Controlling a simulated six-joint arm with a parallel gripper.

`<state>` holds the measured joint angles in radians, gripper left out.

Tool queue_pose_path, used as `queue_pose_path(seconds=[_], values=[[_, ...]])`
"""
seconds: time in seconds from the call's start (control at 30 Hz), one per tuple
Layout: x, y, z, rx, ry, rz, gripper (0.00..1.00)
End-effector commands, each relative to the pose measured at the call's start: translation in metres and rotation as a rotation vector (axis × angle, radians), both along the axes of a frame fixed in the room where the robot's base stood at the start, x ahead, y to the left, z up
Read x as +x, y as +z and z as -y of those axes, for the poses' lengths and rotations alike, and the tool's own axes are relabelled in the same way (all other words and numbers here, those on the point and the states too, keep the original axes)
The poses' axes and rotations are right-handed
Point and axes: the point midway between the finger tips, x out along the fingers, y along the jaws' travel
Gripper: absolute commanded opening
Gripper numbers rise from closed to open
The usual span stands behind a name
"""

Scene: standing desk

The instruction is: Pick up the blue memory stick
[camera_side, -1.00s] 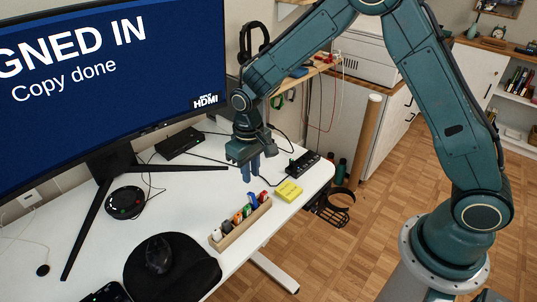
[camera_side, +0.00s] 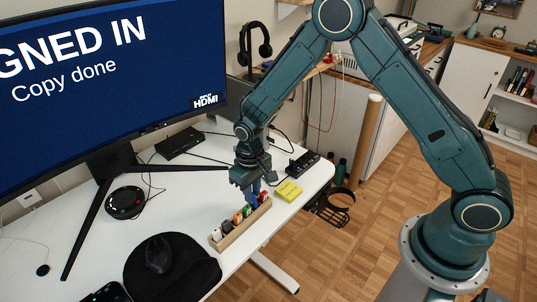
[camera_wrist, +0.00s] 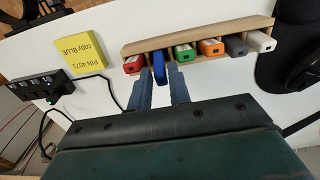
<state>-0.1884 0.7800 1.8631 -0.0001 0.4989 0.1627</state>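The blue memory stick (camera_wrist: 159,62) stands in a wooden holder (camera_wrist: 222,24), second from the left in the wrist view, between a red and a green stick. My gripper (camera_wrist: 160,80) points at it, with one fingertip on each side of the blue stick. The fingers look open, with small gaps beside the stick, though close contact is hard to judge. In the side view my gripper (camera_side: 254,196) is low over the far end of the holder (camera_side: 238,229) and hides most of the blue stick.
Red (camera_wrist: 133,64), green (camera_wrist: 184,52), orange (camera_wrist: 210,46), grey (camera_wrist: 236,45) and white (camera_wrist: 261,41) sticks share the holder. A yellow note (camera_side: 288,192) reading "PIN 4071 copy BLUE" lies beside it. A black hub (camera_side: 303,162), mouse (camera_side: 158,253) and monitor stand nearby.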

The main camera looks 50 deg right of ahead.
Motion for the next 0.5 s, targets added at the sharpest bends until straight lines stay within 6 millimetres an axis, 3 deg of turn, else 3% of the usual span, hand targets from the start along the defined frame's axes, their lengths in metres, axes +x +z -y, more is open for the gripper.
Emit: queue_pose_path(seconds=[0.2,0.5], values=[[0.000,-0.018,0.000,0.000,0.000,0.000,0.19],[0.000,-0.019,0.000,0.000,0.000,0.001,0.19]])
